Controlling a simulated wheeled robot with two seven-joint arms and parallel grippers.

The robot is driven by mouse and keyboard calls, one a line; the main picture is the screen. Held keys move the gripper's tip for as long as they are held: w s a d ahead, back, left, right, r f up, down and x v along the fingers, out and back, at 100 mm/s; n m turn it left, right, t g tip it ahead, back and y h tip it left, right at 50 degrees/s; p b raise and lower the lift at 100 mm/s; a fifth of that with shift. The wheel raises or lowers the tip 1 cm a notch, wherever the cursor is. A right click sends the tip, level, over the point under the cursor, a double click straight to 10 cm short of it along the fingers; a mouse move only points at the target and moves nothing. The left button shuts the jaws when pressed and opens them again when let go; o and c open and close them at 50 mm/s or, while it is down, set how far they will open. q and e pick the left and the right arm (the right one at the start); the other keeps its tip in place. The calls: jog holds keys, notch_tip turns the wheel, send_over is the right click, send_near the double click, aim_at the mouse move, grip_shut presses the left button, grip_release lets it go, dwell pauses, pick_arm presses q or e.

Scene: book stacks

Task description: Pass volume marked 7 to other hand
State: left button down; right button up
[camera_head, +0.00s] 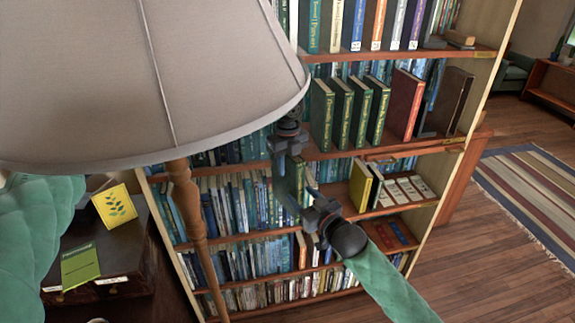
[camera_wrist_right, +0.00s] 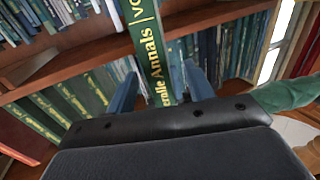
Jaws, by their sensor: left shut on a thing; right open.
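A green book with gold lettering (camera_wrist_right: 150,45) stands between the blue fingers of my right gripper (camera_wrist_right: 160,92) in the right wrist view. Its spine reads "Annals" and the start of "VO"; the number is cut off. In the head view the book (camera_head: 296,176) is a narrow dark green shape in front of the bookcase. My left gripper (camera_head: 289,156) is shut on its upper part. My right gripper (camera_head: 297,194) is open just below, with its fingers around the lower part. The lampshade hides most of my left arm.
A large lampshade (camera_head: 150,75) and its wooden post (camera_head: 190,215) stand close on the left. The bookcase (camera_head: 410,145) holds similar green volumes (camera_head: 343,112), a red book (camera_head: 405,104) and a yellow book (camera_head: 360,186). Open floor (camera_head: 480,240) lies to the right.

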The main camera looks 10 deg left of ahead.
jog(key=v, duration=0.9)
jog(key=w+d+f+m+g+h, duration=0.1)
jog(key=d+f+h, duration=0.2)
jog(key=f, duration=0.7)
jog(key=d+f+m+h, duration=0.2)
jog(key=d+f, duration=0.1)
jog(key=f, duration=0.7)
jog(key=s+d+f+m+g+h, duration=0.1)
jog(key=s+d+f+g+h, duration=0.15)
jog(key=f, duration=0.75)
jog(key=s+d+f+g+h, duration=0.1)
jog(key=s+d+f, duration=0.2)
jog(key=f, duration=0.6)
jog(key=s+d+f+m+g+h, duration=0.1)
jog(key=s+d+f+g, duration=0.2)
jog(key=s+f, duration=1.1)
jog(key=s+d+f+g+h, duration=0.1)
jog(key=s+d+f+g, duration=0.2)
jog(key=s+f, duration=1.2)
jog(key=s+g, duration=0.1)
jog(key=s, duration=0.3)
jog(key=shift+s+f+m+h, duration=0.35)
jog(key=shift+m, duration=0.05)
jog(key=shift+d+g, duration=0.1)
jog(key=shift+g, duration=0.15)
